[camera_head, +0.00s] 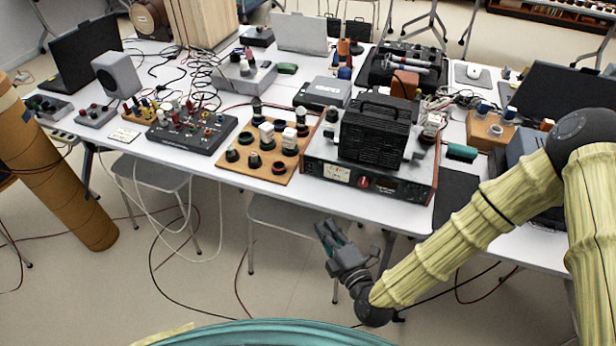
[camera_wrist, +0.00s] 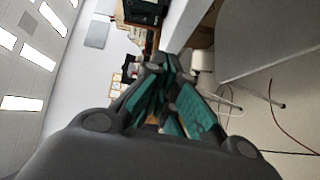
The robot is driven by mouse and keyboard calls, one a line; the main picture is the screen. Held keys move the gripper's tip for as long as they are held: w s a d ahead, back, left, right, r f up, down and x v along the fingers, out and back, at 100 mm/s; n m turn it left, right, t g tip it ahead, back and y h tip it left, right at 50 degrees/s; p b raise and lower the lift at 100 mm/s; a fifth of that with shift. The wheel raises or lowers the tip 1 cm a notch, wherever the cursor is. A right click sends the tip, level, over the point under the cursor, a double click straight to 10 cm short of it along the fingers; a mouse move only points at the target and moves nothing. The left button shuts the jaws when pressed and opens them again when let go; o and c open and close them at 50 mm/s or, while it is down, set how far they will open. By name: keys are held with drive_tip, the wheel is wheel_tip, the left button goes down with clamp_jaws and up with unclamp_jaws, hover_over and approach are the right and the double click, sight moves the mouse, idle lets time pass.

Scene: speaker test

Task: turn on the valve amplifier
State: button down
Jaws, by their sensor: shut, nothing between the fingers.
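The valve amplifier, as I take it, is the wide unit with a wooden-edged case and a black ventilated cage with a handle (camera_head: 376,132) on the long white table. Its dark front panel (camera_head: 400,188) faces me and carries a pale meter and a small red control (camera_head: 364,183). Whether it is switched on cannot be told. My gripper (camera_head: 326,228) is shut and empty, in front of the table and below its top, clear of the amplifier. In the wrist view the shut fingers (camera_wrist: 167,75) point toward the table edge; a dark unit shows at the top.
A wooden board with knobs (camera_head: 265,165) and a black multi-knob box (camera_head: 192,128) stand left of the amplifier. A black mat (camera_head: 456,197) lies to its right. Cables cross the table and floor. A stool (camera_head: 285,212) stands under the front edge, and a brown cylinder (camera_head: 58,165) stands far left.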

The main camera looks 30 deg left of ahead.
sight(310, 167)
drive_tip(key=a+r+n, duration=0.1)
drive_tip(key=a+r+n+y, duration=0.1)
drive_tip(key=r, duration=0.1)
drive_tip(key=shift+a+r, duration=0.25)
drive_tip(key=shift+a, duration=0.05)
drive_tip(key=x, duration=0.3)
drive_tip(key=w+p+x, duration=0.1)
drive_tip(key=x, duration=0.3)
drive_tip(key=p+x, duration=0.1)
drive_tip(key=x, duration=0.3)
drive_tip(key=shift+w+d+r, duration=0.25)
drive_tip(key=shift+d+r, duration=0.05)
drive_tip(key=shift+r, duration=0.1)
drive_tip(key=shift+w+a+p, duration=0.25)
drive_tip(key=shift+w+p, duration=0.2)
drive_tip(key=shift+w, duration=0.45)
